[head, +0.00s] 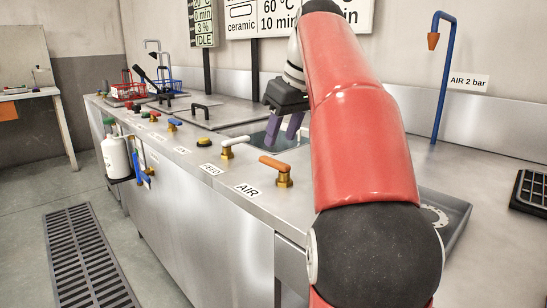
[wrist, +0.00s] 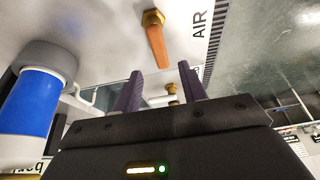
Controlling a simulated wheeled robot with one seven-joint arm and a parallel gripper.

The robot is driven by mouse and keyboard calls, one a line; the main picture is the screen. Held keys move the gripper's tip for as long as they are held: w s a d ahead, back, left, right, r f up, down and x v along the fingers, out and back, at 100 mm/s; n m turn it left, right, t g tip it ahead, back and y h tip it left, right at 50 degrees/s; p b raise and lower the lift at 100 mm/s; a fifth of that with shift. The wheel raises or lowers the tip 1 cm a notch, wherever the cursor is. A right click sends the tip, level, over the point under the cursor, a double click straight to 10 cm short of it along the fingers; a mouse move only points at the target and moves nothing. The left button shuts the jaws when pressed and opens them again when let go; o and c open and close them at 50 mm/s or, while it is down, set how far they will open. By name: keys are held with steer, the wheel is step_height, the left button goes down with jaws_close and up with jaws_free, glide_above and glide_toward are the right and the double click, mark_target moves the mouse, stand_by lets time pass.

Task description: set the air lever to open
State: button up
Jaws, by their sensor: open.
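The air lever (head: 273,163) has an orange handle on a brass valve, beside the AIR label (head: 247,190) on the steel counter. Its handle points away to the upper left, roughly along the counter's front edge. In the wrist view the orange handle (wrist: 157,45) extends from its brass nut (wrist: 152,17) towards the gap between my fingertips. My gripper (head: 284,130), with purple fingers, is open and empty above the counter, behind the lever in the head view. The fingers (wrist: 160,69) look apart from the handle; the exact distance is unclear.
A white lever (head: 236,142) stands by the neighbouring FEED label (head: 209,169). A blue pipe (head: 439,80) rises beside the AIR 2 bar sign (head: 468,83). A blue-and-white cylinder (wrist: 32,100) is at the wrist view's left.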

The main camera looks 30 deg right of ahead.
mark_target(272, 160)
steer(key=b+x, duration=0.1)
steer(key=x, duration=0.4)
steer(key=shift+w+f+b, duration=0.15)
steer(key=shift+f+b, duration=0.15)
jaws_close()
